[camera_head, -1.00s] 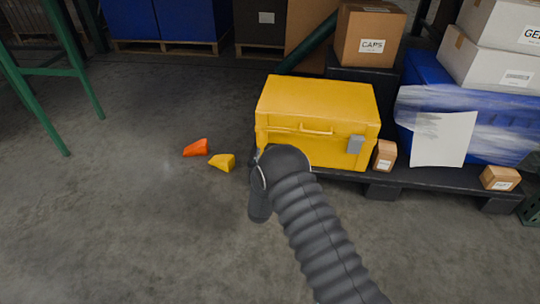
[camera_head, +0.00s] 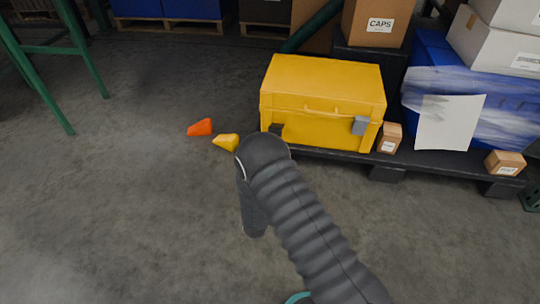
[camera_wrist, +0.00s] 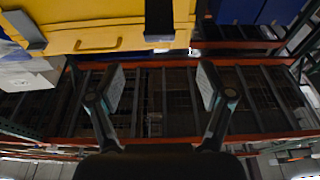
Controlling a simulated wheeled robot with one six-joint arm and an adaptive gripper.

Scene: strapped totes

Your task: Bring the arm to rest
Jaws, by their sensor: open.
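My gripper (camera_wrist: 160,88) shows in the wrist view with its two fingers spread apart and nothing between them. In the head view my dark ribbed arm reaches up from the lower right, and its gripper end is hidden. A closed yellow tote (camera_head: 322,98) with a handle and grey latch sits on a dark pallet (camera_head: 430,172), beyond my arm. The yellow tote (camera_wrist: 90,38) also shows along the top left of the wrist view, with a grey latch and a dark strap-like piece on it.
An orange wedge (camera_head: 200,127) and a yellow wedge (camera_head: 226,142) lie on the floor left of the tote. Small cartons (camera_head: 390,138) (camera_head: 505,162) stand on the pallet near a blue wrapped load (camera_head: 500,105). Green rack posts (camera_head: 35,80) stand at left. The left foreground floor is clear.

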